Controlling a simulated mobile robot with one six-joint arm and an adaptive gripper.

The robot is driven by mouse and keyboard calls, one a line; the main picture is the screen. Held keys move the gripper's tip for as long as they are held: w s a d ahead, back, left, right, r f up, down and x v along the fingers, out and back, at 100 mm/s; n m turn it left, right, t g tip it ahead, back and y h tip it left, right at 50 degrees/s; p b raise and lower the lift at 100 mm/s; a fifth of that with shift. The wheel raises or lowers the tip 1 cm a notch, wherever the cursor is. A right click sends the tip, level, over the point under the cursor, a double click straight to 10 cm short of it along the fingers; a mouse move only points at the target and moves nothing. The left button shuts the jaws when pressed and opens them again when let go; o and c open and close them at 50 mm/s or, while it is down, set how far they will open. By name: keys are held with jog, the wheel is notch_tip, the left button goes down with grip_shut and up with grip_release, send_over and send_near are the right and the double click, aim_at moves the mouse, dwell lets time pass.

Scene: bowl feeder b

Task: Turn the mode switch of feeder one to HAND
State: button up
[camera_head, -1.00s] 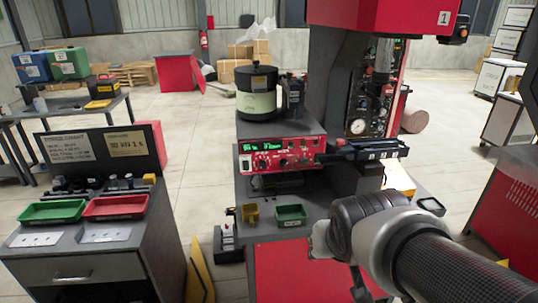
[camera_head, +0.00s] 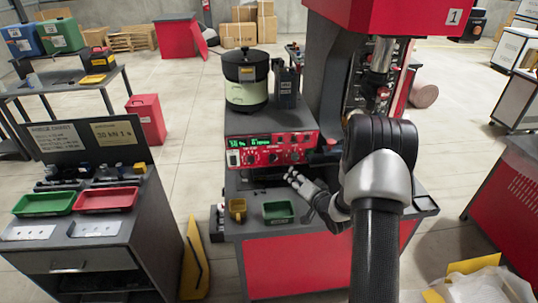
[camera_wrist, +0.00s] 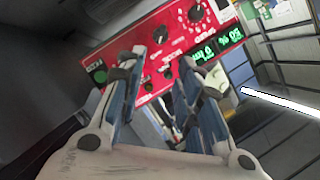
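The feeder controller (camera_head: 272,149) is a red panel with a green lit display and several black knobs, below the black bowl feeder (camera_head: 246,78). In the wrist view the red panel (camera_wrist: 125,40) shows tilted, with its display (camera_wrist: 217,47), black knobs and a green button (camera_wrist: 100,76). My gripper (camera_head: 294,178) is in front of and below the panel's right part. In the wrist view my gripper (camera_wrist: 163,66) has its fingers apart, with nothing seen between them but background.
The red press (camera_head: 385,18) rises behind my arm on the right. A cabinet with green and red trays (camera_head: 106,199) stands at the left, with floor between.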

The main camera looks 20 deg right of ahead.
aim_at(275, 160)
jog(key=b+x, duration=0.3)
jog(key=x, duration=1.4)
jog(key=shift+w+a+f, duration=0.1)
jog(key=shift+w, duration=0.1)
jog(key=shift+c, duration=0.4)
grip_shut()
